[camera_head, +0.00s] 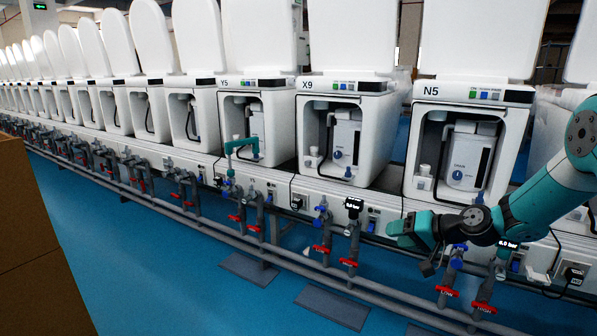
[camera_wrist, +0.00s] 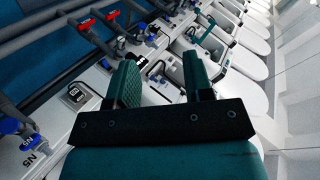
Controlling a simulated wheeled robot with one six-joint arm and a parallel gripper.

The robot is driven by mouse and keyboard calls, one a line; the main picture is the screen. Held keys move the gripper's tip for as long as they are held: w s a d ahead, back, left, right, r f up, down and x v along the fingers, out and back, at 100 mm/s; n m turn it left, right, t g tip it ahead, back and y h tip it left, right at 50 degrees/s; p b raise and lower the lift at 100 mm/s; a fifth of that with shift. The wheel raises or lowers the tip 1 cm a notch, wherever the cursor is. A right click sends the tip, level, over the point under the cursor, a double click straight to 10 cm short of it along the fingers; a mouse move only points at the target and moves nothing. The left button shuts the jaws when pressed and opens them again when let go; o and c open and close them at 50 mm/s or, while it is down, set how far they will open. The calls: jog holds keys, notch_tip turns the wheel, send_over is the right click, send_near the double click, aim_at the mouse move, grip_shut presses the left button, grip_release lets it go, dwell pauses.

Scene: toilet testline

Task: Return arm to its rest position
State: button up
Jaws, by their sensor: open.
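My teal and black gripper (camera_head: 398,234) is in front of the test line's white ledge, to the lower left of the toilet unit marked N5 (camera_head: 468,142). My arm reaches in from the right edge of the head view. In the wrist view, the two fingers of my gripper (camera_wrist: 161,78) stand apart with nothing between them. Beyond them lie the ledge and the row of units, seen sideways. In the head view the fingers are small and partly merge with each other.
Units X9 (camera_head: 345,130) and Y5 (camera_head: 258,125) stand left of N5, lids raised. Below run grey pipes with red valves (camera_head: 321,249) and blue valves (camera_head: 320,208). A small pressure display (camera_head: 354,204) is left of my gripper. The blue floor (camera_head: 130,255) is open in front; a brown box (camera_head: 35,240) stands left.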

jog(key=s+a+r+n+g+h, duration=0.1)
jog(key=s+a+r+n+g, duration=0.1)
jog(key=s+a+r, duration=0.3)
jog(key=s+a+r+n+g, duration=0.2)
jog(key=s+a, duration=0.1)
jog(key=s, duration=0.4)
jog(key=s+a+r+n+g+h, duration=0.1)
jog(key=s+a+r+n, duration=0.1)
jog(key=s+a+r, duration=0.35)
jog(key=s+d+n+g+h, duration=0.3)
jog(key=s, duration=1.9)
notch_tip(320, 180, up, 29)
jog(key=p, duration=2.8)
jog(key=shift+w+d+f+p, duration=0.15)
jog(key=shift+w+p, duration=0.05)
jog(key=shift+p, duration=0.1)
jog(key=shift+c, duration=0.4)
